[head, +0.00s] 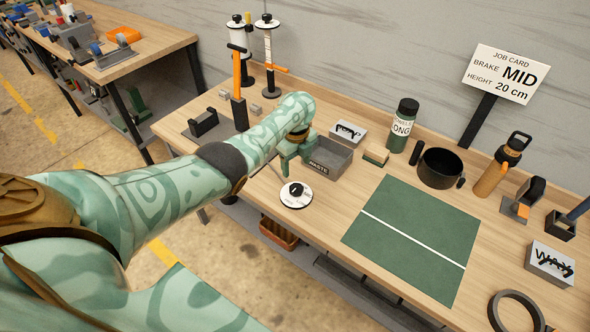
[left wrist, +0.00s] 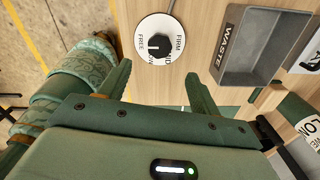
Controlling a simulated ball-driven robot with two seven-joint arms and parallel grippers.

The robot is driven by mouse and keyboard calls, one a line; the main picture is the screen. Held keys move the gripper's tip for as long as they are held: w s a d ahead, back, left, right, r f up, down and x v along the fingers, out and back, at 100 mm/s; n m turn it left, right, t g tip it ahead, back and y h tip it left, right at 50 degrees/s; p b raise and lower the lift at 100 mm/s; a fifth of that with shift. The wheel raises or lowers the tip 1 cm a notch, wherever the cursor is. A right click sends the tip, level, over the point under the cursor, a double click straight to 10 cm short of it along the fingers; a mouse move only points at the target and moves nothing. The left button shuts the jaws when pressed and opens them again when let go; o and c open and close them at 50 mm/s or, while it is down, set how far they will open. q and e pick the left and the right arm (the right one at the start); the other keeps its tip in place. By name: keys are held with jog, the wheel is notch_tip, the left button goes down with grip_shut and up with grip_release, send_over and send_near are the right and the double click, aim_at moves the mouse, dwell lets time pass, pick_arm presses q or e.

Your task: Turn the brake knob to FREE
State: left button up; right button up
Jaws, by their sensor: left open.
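The brake knob (head: 296,190) is a black knob on a round white dial at the table's front edge. In the left wrist view the knob (left wrist: 155,48) sits on the dial with FREE printed on its left and FIRM on its right; other lettering near the bottom is partly hidden. I cannot tell for sure where its pointer stands. My left gripper (head: 293,158) is open and empty, just behind the dial in the head view. In the left wrist view its two spread fingers (left wrist: 157,76) are below the dial, apart from the knob. My right gripper is not in view.
A grey WASTE bin (head: 328,160) stands close behind the knob and the left gripper. A green mat (head: 412,235) lies to the right. A job card (head: 505,73) at the back reads brake MID, height 20 cm. Spools, a bottle (head: 403,125) and a black pot (head: 441,167) line the back.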

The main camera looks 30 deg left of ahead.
pick_arm(q)
notch_tip(320, 180, up, 6)
jog(key=p, duration=0.2)
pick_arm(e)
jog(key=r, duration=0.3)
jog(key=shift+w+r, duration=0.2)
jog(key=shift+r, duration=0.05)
